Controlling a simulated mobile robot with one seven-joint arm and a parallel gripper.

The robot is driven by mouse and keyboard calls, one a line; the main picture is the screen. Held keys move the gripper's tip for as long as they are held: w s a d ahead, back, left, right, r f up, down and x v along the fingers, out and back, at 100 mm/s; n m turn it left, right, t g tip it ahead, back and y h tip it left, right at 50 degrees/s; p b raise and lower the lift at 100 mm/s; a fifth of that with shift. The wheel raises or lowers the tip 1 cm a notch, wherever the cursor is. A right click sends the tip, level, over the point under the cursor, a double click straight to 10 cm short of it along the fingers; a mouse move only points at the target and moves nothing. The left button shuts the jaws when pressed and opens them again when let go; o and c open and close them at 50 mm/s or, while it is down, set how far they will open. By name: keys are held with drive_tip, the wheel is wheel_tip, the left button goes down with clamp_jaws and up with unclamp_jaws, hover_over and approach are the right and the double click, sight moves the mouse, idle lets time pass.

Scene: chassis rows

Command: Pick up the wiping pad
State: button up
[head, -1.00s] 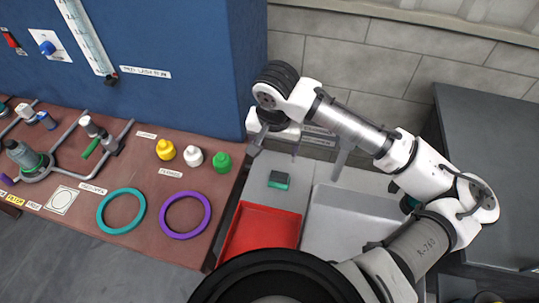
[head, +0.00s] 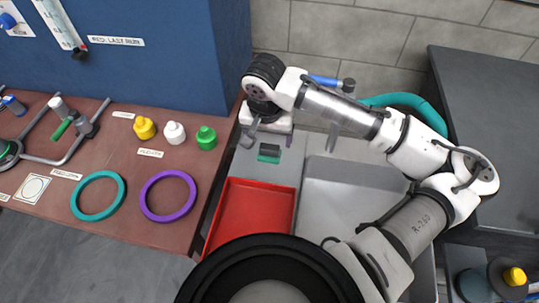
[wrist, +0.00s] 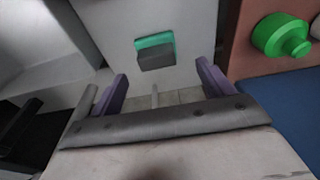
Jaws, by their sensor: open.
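The wiping pad is a small block with a dark grey top and a green edge. It lies on a light grey surface behind the red tray in the head view (head: 269,153). It also shows near the top middle of the wrist view (wrist: 155,54). My gripper (head: 267,139) is open and empty. Its purple-tipped fingers (wrist: 161,76) are spread wider than the pad in the wrist view, with the pad lying beyond them, roughly between their lines. I see no contact with the pad.
The red tray (head: 250,215) and a grey tray (head: 350,200) lie in front. At left, a brown bench (head: 125,165) carries yellow, white and green capped items and two rings. A blue panel (head: 170,60) rises behind it. A dark cabinet (head: 490,130) stands at right.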

sight(269, 147)
wheel_tip(269, 147, down, 5)
drive_tip(key=b, duration=0.4)
drive_tip(key=shift+d, duration=0.15)
drive_tip(key=shift+r, duration=0.1)
drive_tip(key=c, duration=1.1)
drive_tip(key=shift+r, duration=0.1)
